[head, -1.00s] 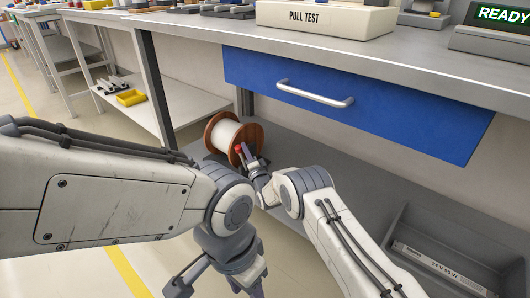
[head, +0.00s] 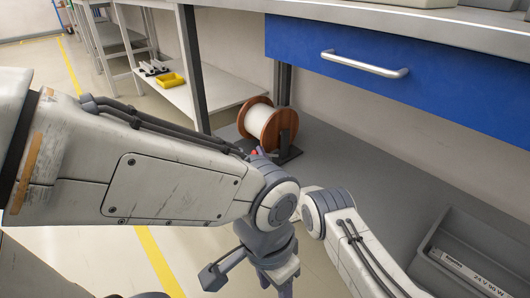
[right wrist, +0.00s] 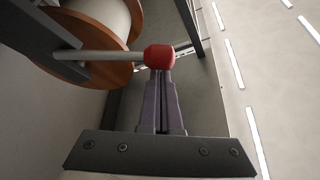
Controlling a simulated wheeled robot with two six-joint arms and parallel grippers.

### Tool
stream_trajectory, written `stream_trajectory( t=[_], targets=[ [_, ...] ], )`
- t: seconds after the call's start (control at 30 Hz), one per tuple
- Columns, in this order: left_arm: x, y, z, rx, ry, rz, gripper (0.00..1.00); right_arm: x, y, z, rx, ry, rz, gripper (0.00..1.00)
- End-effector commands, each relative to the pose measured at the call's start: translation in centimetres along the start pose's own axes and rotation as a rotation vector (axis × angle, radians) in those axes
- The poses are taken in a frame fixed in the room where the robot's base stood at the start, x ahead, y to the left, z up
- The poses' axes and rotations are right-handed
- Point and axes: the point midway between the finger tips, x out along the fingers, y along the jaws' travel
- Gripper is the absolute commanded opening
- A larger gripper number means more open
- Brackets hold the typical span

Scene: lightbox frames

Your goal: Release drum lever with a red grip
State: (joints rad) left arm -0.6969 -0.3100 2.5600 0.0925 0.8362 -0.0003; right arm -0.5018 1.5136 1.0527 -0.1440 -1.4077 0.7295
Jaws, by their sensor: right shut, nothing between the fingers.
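A drum (head: 258,121) with brown flanges and white winding stands on the lower grey shelf in a dark stand (head: 287,143). In the right wrist view the lever (right wrist: 98,56) is a pale rod running from the stand to a red grip (right wrist: 159,57). My right gripper (right wrist: 161,74) is shut and empty, its fingertips right at the red grip; whether they touch is unclear. In the head view the red grip (head: 254,152) barely shows, and my left arm hides most of the right gripper. My left gripper (head: 248,282) hangs low with its fingers apart, partly cut off.
A blue drawer (head: 440,85) with a metal handle hangs under the worktop above the shelf. A grey bin (head: 450,215) lies at the right on the shelf. A yellow tray (head: 171,80) sits on another bench's shelf at the left. My left arm crosses before the drum area.

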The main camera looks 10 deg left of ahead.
Motion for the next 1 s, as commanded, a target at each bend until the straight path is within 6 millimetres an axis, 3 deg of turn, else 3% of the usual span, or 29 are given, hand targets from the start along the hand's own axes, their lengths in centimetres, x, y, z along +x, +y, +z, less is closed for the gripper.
stream_trajectory(
  t=[0.7, 0.87, 1.0],
  targets=[
    [0.1, 0.0, 0.0, 0.0, 0.0, 0.0, 0.5, -0.2, -0.1, 0.4, 0.002, -0.002, 0.001, 0.0],
    [-1.1, 0.1, -0.1, 0.0, 0.0, 0.0, 0.5, 0.5, -0.7, -1.0, 0.003, -0.002, -0.002, 0.0],
    [-2.9, 0.2, -0.2, 0.0, 0.0, 0.0, 0.5, 1.7, -1.7, -3.5, 0.004, -0.004, -0.008, 0.0]
  ],
)
